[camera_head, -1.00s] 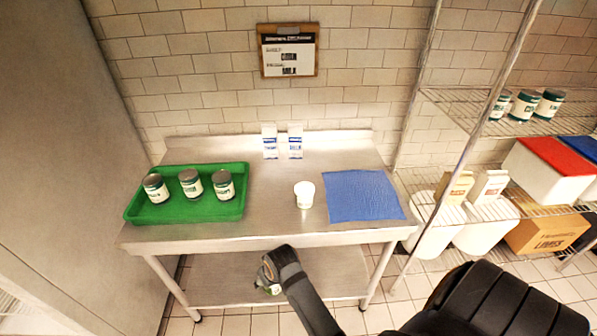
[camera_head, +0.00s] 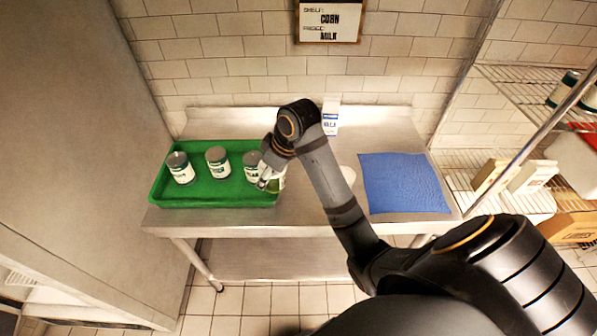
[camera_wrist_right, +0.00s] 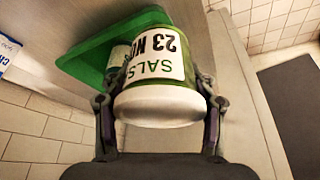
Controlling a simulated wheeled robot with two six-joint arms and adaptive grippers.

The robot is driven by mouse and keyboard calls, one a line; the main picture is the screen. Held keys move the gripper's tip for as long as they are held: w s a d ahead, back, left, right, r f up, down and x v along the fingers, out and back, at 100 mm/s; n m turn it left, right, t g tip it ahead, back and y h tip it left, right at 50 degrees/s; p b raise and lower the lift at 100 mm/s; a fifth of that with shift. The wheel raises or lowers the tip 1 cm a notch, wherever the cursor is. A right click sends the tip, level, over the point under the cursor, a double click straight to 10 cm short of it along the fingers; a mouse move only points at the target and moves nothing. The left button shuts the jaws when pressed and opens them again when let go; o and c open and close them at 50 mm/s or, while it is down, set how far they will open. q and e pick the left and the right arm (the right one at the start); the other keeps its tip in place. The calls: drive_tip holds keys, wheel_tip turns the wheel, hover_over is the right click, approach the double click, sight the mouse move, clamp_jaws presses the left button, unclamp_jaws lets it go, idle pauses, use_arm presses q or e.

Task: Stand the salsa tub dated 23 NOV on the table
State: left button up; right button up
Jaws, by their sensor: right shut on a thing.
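My right gripper (camera_head: 264,180) is shut on the salsa tub, a green tub with a white end and a white label. In the right wrist view the tub (camera_wrist_right: 165,85) sits between the two fingers, and its label shows "SALS" and "23 NO", partly cut off. In the head view the tub (camera_head: 277,182) is mostly hidden by the gripper, at the right end of the green tray. I cannot tell whether it touches anything below. The steel table (camera_head: 308,205) has bare metal between the tray and the blue mat. My left gripper is not in view.
A white cup (camera_head: 348,176) is partly hidden behind my right arm. A blue mat (camera_head: 403,185) lies at the right, and a milk carton (camera_head: 331,117) stands at the back. Wire shelves stand at the right.

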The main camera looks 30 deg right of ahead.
drive_tip(key=w+d+f+p, duration=0.1)
drive_tip(key=w+d+f, duration=0.15)
drive_tip(key=d, duration=0.25)
hover_over(294, 184)
drive_tip(key=s, duration=0.2)
drive_tip(key=f, duration=0.5)
drive_tip(key=shift+w+f, duration=0.15)
drive_tip(key=shift+w, duration=0.05)
drive_tip(key=shift+w+d+f, duration=0.1)
drive_tip(key=shift+w+f, duration=0.05)
drive_tip(key=shift+f, duration=0.15)
drive_tip(key=f, duration=0.1)
drive_tip(key=f+p, duration=0.1)
drive_tip(key=f, duration=0.1)
drive_tip(key=shift+d+f, duration=0.15)
drive_tip(key=shift+d, duration=0.2)
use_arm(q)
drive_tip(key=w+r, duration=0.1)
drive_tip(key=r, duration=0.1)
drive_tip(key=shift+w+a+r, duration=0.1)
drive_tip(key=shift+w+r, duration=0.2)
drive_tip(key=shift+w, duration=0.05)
use_arm(e)
drive_tip(key=shift+f, duration=0.25)
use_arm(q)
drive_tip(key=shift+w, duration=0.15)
use_arm(e)
drive_tip(key=o, duration=1.4)
drive_tip(key=shift+f, duration=0.1)
